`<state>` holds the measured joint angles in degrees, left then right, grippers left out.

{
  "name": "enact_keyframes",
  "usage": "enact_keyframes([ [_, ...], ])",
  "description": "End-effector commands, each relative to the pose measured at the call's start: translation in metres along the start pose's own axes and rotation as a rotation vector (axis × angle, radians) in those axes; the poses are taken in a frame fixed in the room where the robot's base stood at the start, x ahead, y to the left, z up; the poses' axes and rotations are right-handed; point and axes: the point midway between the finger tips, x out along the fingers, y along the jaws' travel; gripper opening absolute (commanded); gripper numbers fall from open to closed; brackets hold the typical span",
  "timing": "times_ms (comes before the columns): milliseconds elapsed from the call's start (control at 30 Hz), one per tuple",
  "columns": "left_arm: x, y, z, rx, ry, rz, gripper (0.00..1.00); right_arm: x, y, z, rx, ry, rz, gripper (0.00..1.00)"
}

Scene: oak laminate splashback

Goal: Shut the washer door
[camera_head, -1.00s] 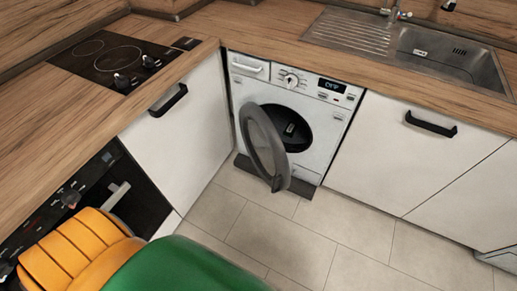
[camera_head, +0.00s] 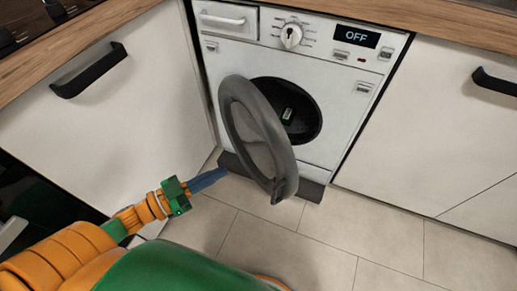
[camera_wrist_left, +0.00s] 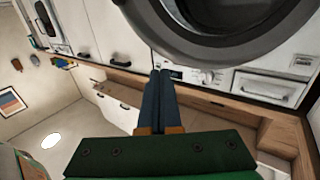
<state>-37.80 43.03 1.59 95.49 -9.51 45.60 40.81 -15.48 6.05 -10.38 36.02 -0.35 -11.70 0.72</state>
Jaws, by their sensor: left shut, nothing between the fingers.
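The white washer (camera_head: 350,60) stands under the counter, its display reading OFF. Its round grey door (camera_head: 256,135) hangs open, swung out toward me and hinged on the left, with the dark drum opening (camera_head: 290,108) showing behind it. My left gripper (camera_head: 222,172) is shut and empty, low and to the left of the door, apart from it in the head view. In the left wrist view the shut fingers (camera_wrist_left: 158,98) point toward the washer front, and the door (camera_wrist_left: 225,28) fills the top right. My right gripper is in neither current view.
A white cabinet panel (camera_head: 110,110) with a black handle (camera_head: 90,70) stands close on the left. Another white cabinet (camera_head: 440,130) stands right of the washer. The tiled floor (camera_head: 320,235) in front is clear.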

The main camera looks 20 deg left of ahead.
Motion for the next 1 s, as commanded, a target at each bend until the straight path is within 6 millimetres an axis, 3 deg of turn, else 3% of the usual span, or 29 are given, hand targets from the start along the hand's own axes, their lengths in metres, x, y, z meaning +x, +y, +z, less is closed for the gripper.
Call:
enact_keyframes([
  [200, 0.041, -0.001, -0.003, 0.003, 0.005, -0.003, 0.00, 0.002, 0.002, 0.008, 0.002, -0.013, 0.003, 0.50],
  [600, 0.120, -0.002, -0.003, 0.003, 0.002, -0.006, 0.00, 0.013, 0.011, 0.004, 0.007, -0.002, 0.020, 0.50],
  [800, 0.135, -0.002, -0.002, 0.000, -0.002, -0.006, 0.00, 0.014, 0.015, 0.003, 0.008, 0.003, 0.026, 0.50],
  [1000, 0.136, -0.002, -0.002, 0.000, -0.003, -0.007, 0.00, 0.014, 0.014, 0.002, 0.008, 0.005, 0.025, 0.50],
])
